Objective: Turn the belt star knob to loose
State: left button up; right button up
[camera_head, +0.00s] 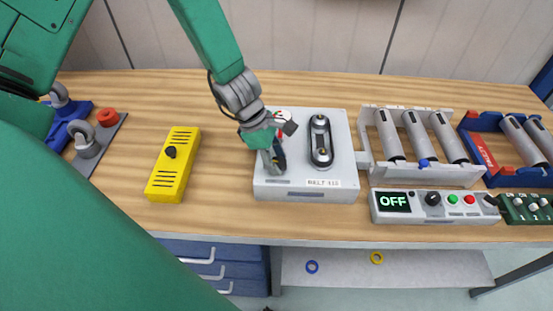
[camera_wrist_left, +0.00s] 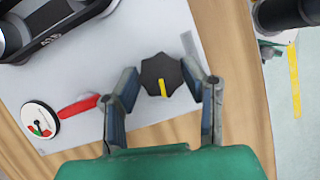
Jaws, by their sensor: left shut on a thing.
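The belt unit is a pale box (camera_head: 335,186) with a "BELT" label on its front, standing on the wooden bench. A dark belt loop (camera_head: 321,141) lies on its top. The black star knob (camera_wrist_left: 160,72) with a yellow pointer mark shows in the left wrist view; the mark points toward the bottom of that picture. My left gripper (camera_head: 277,160) is over the left part of the box, shut on the star knob, with a finger (camera_wrist_left: 122,100) on either side. The gripper hides the knob in the head view. My right gripper is not in view.
A round gauge (camera_wrist_left: 40,120) and a red piece (camera_wrist_left: 78,108) sit beside the knob. A yellow box (camera_head: 174,165) stands left of the unit. A roller rack (camera_head: 425,174) and an "OFF" control panel (camera_head: 435,213) stand close on the right. Casters (camera_head: 85,140) are far left.

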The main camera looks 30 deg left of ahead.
pick_arm(q)
jog(key=shift+w+d+n+t+b, duration=0.1)
jog(key=shift+n+t+b, duration=0.3)
jog(key=shift+n+b, duration=0.45)
jog(key=n+t+y+b, duration=0.1)
jog(key=n+b, duration=0.2)
jog(key=b, duration=0.1)
jog(key=n+y+b, duration=0.1)
jog(key=n+b, duration=0.2)
jog(key=n, duration=0.1)
jog(key=shift+n+t+y+b, duration=0.25)
jog(key=shift+t+y+b, duration=0.05)
jog(key=shift+t+b, duration=0.1)
jog(key=n+y+b, duration=0.1)
jog(key=n+b, duration=0.1)
jog(key=shift+r+n, duration=0.1)
jog(key=shift+n, duration=0.2)
jog(key=n+y+b, duration=0.1)
jog(key=n, duration=0.2)
jog(key=shift+d+n+b, duration=0.1)
jog(key=shift+n+b, duration=0.2)
jog(key=shift+b, duration=0.05)
jog(key=shift+r+n+y+b, duration=0.15)
jog(key=shift+n+y+b, duration=0.65)
jog(key=shift+n, duration=1.5)
jog(key=shift+y, duration=0.3)
